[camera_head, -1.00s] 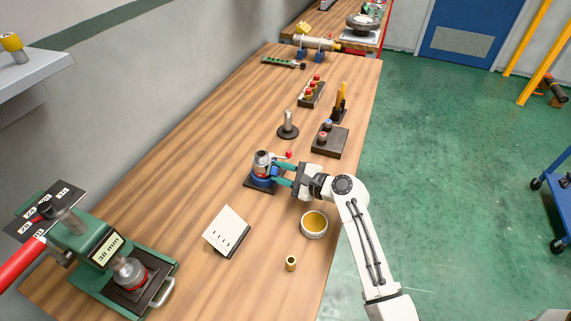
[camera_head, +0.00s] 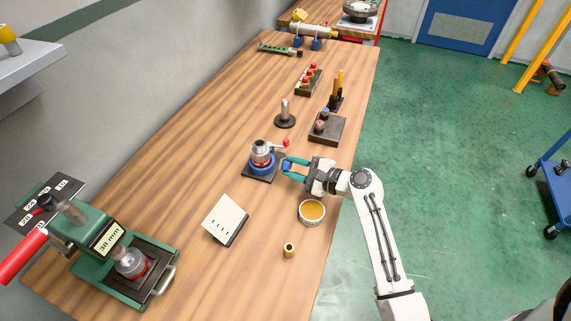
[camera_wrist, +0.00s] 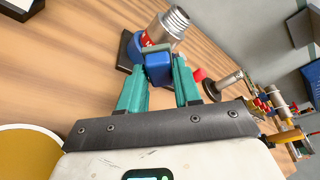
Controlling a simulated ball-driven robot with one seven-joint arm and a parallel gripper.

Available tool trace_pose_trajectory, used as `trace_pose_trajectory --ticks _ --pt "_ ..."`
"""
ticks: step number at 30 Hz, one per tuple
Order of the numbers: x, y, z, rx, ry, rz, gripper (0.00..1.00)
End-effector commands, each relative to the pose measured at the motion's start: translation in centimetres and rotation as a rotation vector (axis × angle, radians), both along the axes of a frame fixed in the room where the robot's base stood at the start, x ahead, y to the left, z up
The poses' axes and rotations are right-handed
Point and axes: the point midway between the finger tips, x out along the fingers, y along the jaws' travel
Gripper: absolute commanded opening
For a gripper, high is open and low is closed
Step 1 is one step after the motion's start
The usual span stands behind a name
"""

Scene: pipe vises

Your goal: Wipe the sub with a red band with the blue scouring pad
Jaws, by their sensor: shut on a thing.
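A silver sub with a red band (camera_head: 261,150) stands upright in a blue vise (camera_head: 262,167) on a dark base plate at mid-table. In the wrist view the sub (camera_wrist: 170,24) shows its threaded end and part of its red band just beyond my fingertips. My gripper (camera_head: 289,168) has green fingers and is shut on the blue scouring pad (camera_wrist: 158,68). The pad is right of the vise in the head view, with a small gap that seems to separate them. The wrist view overlaps pad and vise, so contact is unclear there.
A green press (camera_head: 110,250) at the lower left holds another silver piece with red on it. A white card (camera_head: 225,220), a bowl of amber contents (camera_head: 311,212) and a brass fitting (camera_head: 289,250) are nearer. A button box (camera_head: 327,129) and a post (camera_head: 285,115) stand farther back.

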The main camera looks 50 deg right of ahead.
Motion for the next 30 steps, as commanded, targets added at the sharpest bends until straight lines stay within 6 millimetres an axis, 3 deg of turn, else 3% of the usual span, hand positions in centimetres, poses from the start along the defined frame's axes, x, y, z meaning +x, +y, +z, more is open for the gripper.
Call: trace_pose_trajectory --ticks 6,19,30 --pt "-1.3 -0.5 0.0 -0.001 0.0 0.0 0.09" --pt "-1.7 -0.6 0.0 -0.001 0.001 -0.001 0.09" --pt "-4.1 -1.5 0.0 -0.001 0.001 -0.001 0.09"
